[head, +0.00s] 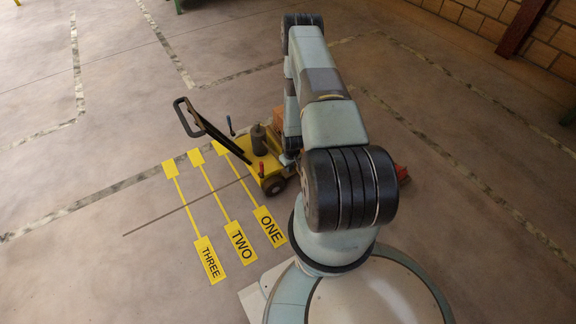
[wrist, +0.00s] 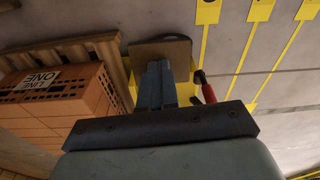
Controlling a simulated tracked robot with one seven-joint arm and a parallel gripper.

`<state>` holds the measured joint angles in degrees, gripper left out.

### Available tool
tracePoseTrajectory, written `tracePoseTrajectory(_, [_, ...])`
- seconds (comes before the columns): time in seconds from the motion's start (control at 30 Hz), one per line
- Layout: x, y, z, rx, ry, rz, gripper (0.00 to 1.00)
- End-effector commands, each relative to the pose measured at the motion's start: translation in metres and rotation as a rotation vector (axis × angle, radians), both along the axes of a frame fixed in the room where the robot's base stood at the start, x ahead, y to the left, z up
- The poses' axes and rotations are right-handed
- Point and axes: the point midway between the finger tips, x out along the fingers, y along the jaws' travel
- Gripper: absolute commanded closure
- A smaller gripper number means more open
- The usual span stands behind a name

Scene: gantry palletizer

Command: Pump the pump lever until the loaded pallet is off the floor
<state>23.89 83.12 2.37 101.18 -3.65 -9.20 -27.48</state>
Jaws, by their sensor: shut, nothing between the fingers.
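A yellow pallet truck (head: 268,178) stands left of my arm in the head view. It has a long black looped handle (head: 205,125) tilted up to the left, a black cylinder (head: 258,140), a red-gripped lever (head: 262,170) and a blue-tipped lever (head: 230,125). I cannot tell for sure which is the pump lever. In the wrist view, my gripper (wrist: 160,70) is shut and empty over the truck. The red grip (wrist: 205,90) is just right of the fingers, apart from them in the picture. Orange bricks (wrist: 60,100) load a wooden pallet (wrist: 85,50); its floor clearance is unclear.
Yellow floor marks labelled ONE (head: 270,226), TWO (head: 241,242) and THREE (head: 210,261) lie left of my base. The floor left of the truck is clear. A brick wall (head: 550,40) stands at the far right. My arm hides much of the load.

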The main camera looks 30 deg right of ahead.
Motion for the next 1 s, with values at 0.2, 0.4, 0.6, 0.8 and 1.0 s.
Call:
tracePoseTrajectory(0.2, [0.001, 0.0, 0.0, 0.0, -0.002, 0.0, 1.0])
tracePoseTrajectory(0.4, [-0.005, -0.001, 0.002, 0.0, 0.0, -0.001, 1.0])
tracePoseTrajectory(0.6, [-0.026, -0.003, 0.01, 0.0, 0.0, -0.001, 1.0])
tracePoseTrajectory(0.8, [-0.029, -0.004, 0.011, 0.0, -0.001, -0.001, 1.0])
tracePoseTrajectory(1.0, [-0.029, -0.004, 0.013, 0.0, -0.001, -0.001, 1.0])
